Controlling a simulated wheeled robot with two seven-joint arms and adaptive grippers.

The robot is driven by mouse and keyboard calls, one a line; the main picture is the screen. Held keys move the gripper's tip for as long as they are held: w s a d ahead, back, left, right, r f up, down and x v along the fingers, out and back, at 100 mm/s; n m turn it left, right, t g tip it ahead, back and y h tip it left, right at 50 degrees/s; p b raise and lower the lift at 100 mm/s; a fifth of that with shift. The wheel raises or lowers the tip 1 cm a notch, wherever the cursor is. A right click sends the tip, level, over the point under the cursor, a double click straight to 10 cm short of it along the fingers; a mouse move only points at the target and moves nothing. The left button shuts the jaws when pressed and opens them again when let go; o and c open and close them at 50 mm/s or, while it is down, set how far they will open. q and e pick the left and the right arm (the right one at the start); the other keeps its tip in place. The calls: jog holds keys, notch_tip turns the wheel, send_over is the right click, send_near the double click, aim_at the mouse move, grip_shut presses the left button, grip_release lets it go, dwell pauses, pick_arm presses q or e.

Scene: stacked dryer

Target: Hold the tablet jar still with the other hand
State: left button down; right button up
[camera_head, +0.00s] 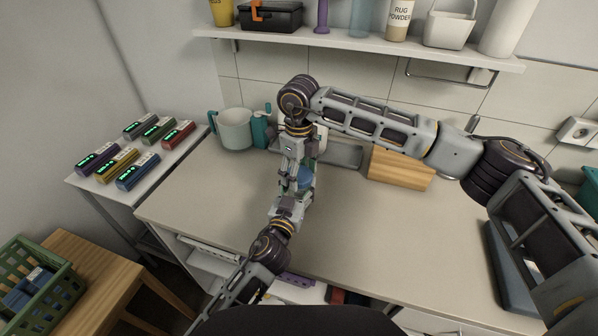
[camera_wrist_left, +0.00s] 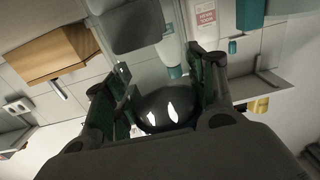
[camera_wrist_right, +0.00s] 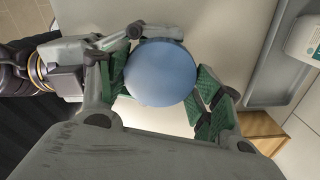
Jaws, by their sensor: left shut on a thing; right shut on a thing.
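The tablet jar (camera_head: 305,177) is mostly hidden between my two grippers above the worktop; a bit of blue shows. In the right wrist view its round blue lid (camera_wrist_right: 160,72) is seen from above. My right gripper (camera_wrist_right: 162,88) comes down from above, its green pads on either side of the lid. My left gripper (camera_head: 299,192) reaches in from the front and is shut on the jar. In the left wrist view a dark, glossy, rounded surface (camera_wrist_left: 166,108) lies between its fingers (camera_wrist_left: 163,92). Whether the jar touches the worktop is hidden.
Behind stand a teal-handled jug (camera_head: 234,128) and a wooden block (camera_head: 400,168). A side table at left holds several boxes with green displays (camera_head: 127,178). A shelf (camera_head: 370,44) runs above.

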jog(key=m, duration=0.5)
jog(key=shift+m, duration=0.4)
jog(key=o, duration=1.1)
jog(key=shift+r, duration=2.25)
jog(key=shift+c, duration=0.2)
